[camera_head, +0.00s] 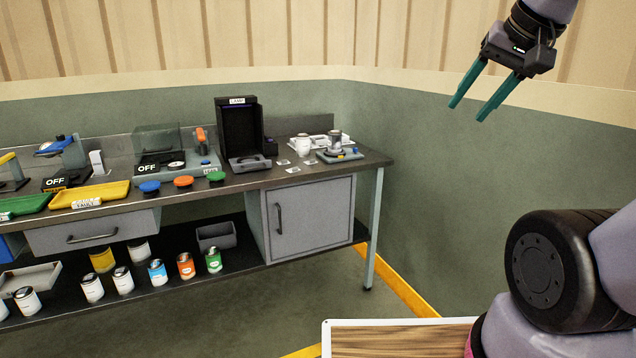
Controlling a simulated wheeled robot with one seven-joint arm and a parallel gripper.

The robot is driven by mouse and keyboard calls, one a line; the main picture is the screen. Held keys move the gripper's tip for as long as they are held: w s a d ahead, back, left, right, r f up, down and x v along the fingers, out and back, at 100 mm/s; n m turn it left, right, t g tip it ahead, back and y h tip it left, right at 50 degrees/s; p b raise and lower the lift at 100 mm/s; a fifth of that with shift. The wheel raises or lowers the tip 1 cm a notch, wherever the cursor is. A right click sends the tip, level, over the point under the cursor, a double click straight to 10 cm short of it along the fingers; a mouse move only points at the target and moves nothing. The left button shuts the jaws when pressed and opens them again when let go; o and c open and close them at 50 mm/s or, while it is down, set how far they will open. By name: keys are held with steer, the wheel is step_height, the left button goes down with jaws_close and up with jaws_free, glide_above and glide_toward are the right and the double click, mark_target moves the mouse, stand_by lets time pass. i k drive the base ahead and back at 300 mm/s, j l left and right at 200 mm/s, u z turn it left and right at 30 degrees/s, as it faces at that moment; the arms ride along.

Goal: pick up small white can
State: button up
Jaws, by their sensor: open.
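Several small white cans stand on the lower shelf of the workbench. One white can (92,288) stands left of centre, another white can (123,280) just right of it, and a third white can (27,301) farther left. I cannot tell which one the task means. A grey can (335,142) also stands on the bench top at the right, on a small device. My gripper (482,108) is at the upper right, in front of the wall. Its teal fingers are apart and empty, pointing down and left, far from all the cans.
The workbench (240,185) carries a black open box (239,127), a yellow tray (103,193), and blue, orange and green lids. Blue (157,272), orange (186,266) and green (213,260) labelled cans share the shelf. A grey cabinet (325,215) closes the shelf's right.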

mark_target(303, 146)
steer(key=i+l+u, duration=0.15)
steer(key=i, duration=0.6)
steer(key=i+l+u, duration=0.15)
steer(key=i, duration=0.6)
steer(key=i+l+u, duration=0.15)
steer(key=i+u, duration=0.2)
steer(key=i+l+u, duration=0.35)
steer(key=i, duration=0.15)
steer(key=i+l+u, duration=0.35)
